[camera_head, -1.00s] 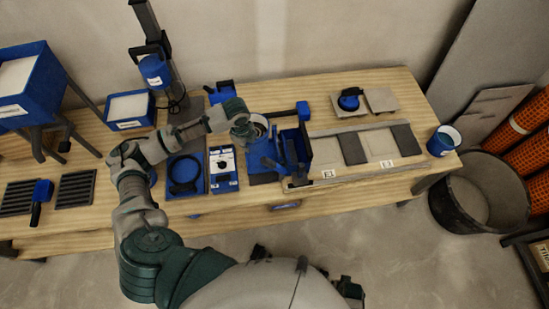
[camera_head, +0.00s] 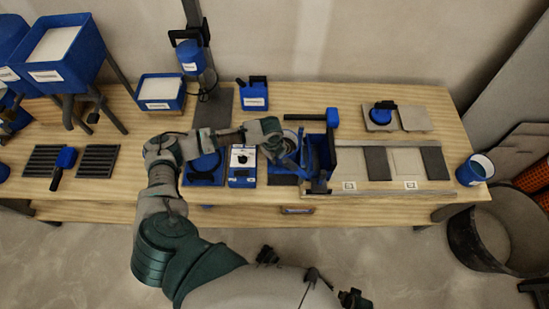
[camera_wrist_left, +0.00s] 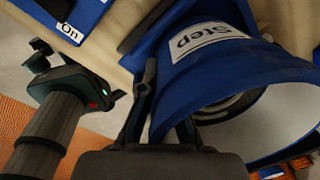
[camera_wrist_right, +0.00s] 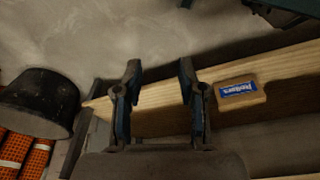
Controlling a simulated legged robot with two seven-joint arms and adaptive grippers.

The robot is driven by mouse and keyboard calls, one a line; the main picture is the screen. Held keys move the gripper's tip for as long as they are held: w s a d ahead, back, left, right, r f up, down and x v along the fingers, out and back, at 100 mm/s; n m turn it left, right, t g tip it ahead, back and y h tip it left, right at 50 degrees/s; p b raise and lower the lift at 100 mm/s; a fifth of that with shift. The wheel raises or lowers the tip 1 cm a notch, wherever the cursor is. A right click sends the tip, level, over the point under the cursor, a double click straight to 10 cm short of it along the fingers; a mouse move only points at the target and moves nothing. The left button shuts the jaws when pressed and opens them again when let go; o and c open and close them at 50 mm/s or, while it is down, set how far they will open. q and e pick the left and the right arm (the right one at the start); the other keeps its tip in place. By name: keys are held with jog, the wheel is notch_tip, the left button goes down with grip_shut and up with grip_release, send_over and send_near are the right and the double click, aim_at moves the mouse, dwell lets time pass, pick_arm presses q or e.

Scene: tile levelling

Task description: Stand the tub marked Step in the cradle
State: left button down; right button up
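The blue tub marked Step (camera_wrist_left: 215,70) fills the upper right of the left wrist view, tilted, its mouth partly towards the camera and a grey ring showing inside. In the head view it is small (camera_head: 291,141), at the end of my left arm. My left gripper (camera_wrist_left: 165,105) straddles its rim, with one finger along the outside and the other's tip hidden by the tub wall. It appears shut on that wall. A blue upright frame (camera_head: 320,155) stands just right of the tub; I cannot tell if it is the cradle. My right gripper (camera_wrist_right: 160,85) is open and empty.
A device with a dial (camera_head: 243,165) and a blue tray (camera_head: 205,168) lie left of the tub. A mixer (camera_head: 190,58) stands behind. Tiles (camera_head: 405,162) lie right, near a blue bucket (camera_head: 474,169). A black round bin (camera_head: 490,235) stands on the floor.

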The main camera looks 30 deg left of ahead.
pick_arm(q)
jog(key=c, duration=1.3)
grip_release()
jog(key=shift+d, duration=0.25)
jog(key=shift+r, duration=0.1)
pick_arm(e)
jog(key=shift+d+f, duration=0.1)
jog(key=shift+d, duration=0.2)
pick_arm(q)
jog(key=shift+r, duration=0.3)
jog(key=r, duration=0.3)
jog(key=r+p, duration=0.1)
jog(key=r, duration=0.3)
jog(key=r+p, duration=0.1)
jog(key=r, duration=0.3)
jog(key=shift+s+a+r, duration=0.1)
jog(key=shift+s+r, duration=0.1)
jog(key=shift+s, duration=0.2)
pick_arm(e)
notch_tip(320, 180, down, 6)
jog(key=s, duration=0.2)
jog(key=shift+s+d, duration=0.15)
jog(key=shift+s, duration=0.25)
pick_arm(q)
jog(key=shift+a, duration=0.15)
pick_arm(e)
jog(key=shift+r, duration=0.2)
pick_arm(q)
jog(key=shift+f, duration=0.1)
